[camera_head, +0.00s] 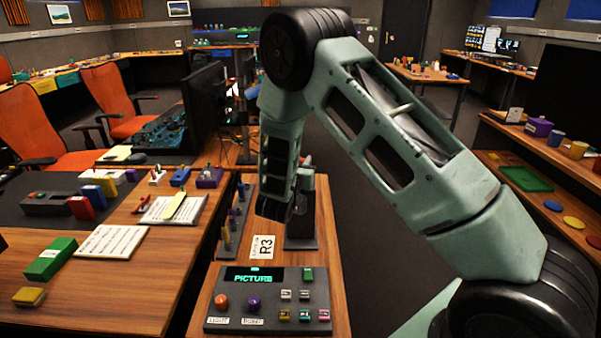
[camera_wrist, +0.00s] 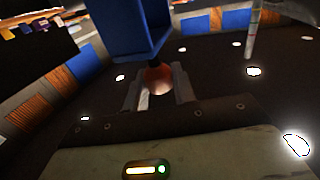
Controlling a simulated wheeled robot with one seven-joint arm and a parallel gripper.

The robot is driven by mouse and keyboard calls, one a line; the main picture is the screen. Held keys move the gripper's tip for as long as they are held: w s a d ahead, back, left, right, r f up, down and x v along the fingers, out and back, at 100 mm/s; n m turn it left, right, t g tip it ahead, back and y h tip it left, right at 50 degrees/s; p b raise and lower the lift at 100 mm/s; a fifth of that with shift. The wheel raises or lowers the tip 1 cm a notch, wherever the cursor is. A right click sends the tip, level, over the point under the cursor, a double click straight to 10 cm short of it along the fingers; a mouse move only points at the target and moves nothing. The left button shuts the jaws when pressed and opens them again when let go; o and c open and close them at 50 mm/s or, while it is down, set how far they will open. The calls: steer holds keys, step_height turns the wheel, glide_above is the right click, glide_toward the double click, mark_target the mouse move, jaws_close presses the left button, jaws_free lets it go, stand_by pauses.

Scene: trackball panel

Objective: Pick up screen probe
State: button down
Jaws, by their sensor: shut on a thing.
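In the wrist view my gripper (camera_wrist: 158,90) is shut, with a copper-coloured round end between its fingers. This appears to be part of the screen probe (camera_wrist: 158,77). A dark blue box-like body (camera_wrist: 132,30) shows just beyond the fingertips; I cannot tell whether it belongs to the held thing. In the head view my arm reaches over the right table, and its wrist hangs above the table behind the control panel. My fingers and the held thing are mostly hidden there by the wrist.
The control panel (camera_head: 286,286) has a lit "PICTURE" display, balls and buttons. A dark rack (camera_head: 228,240) with several coloured pieces stands behind it, beside an R3 card (camera_head: 262,247). A dark stand (camera_head: 302,225) is close to my wrist. Monitors (camera_head: 205,108) stand behind.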

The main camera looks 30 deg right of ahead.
step_height(320, 180, up, 17)
steer(key=shift+p, duration=0.3)
stand_by(0.4)
